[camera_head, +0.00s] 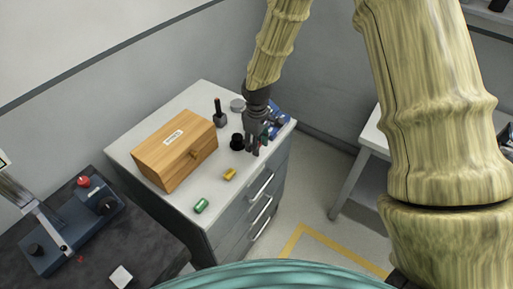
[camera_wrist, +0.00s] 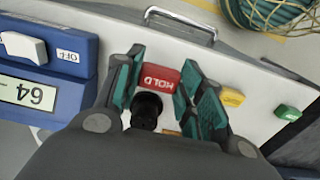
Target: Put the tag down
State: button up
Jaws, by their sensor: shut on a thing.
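The red tag (camera_wrist: 160,78), marked HOLD, is between the green-padded fingers of my gripper (camera_wrist: 165,85) in the wrist view. My gripper (camera_head: 256,150) is shut on the tag and points down over the right part of the white cabinet top (camera_head: 222,200). In the head view the fingers mostly hide the tag. I cannot tell whether the tag touches the cabinet top.
A blue device (camera_head: 279,121) with a display stands beside my gripper. A black round piece (camera_head: 237,141), yellow piece (camera_head: 230,174), green piece (camera_head: 201,206), dark-handled object (camera_head: 219,114), grey disc (camera_head: 238,105) and wooden box (camera_head: 170,155) share the top.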

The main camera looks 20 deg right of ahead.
jog(key=shift+f+p, duration=0.75)
jog(key=shift+f, duration=0.95)
jog(key=shift+f, duration=0.1)
jog(key=o, duration=0.8)
jog(key=shift+o, duration=0.2)
jog(key=shift+r+b, duration=1.9)
jog(key=shift+r, duration=4.25)
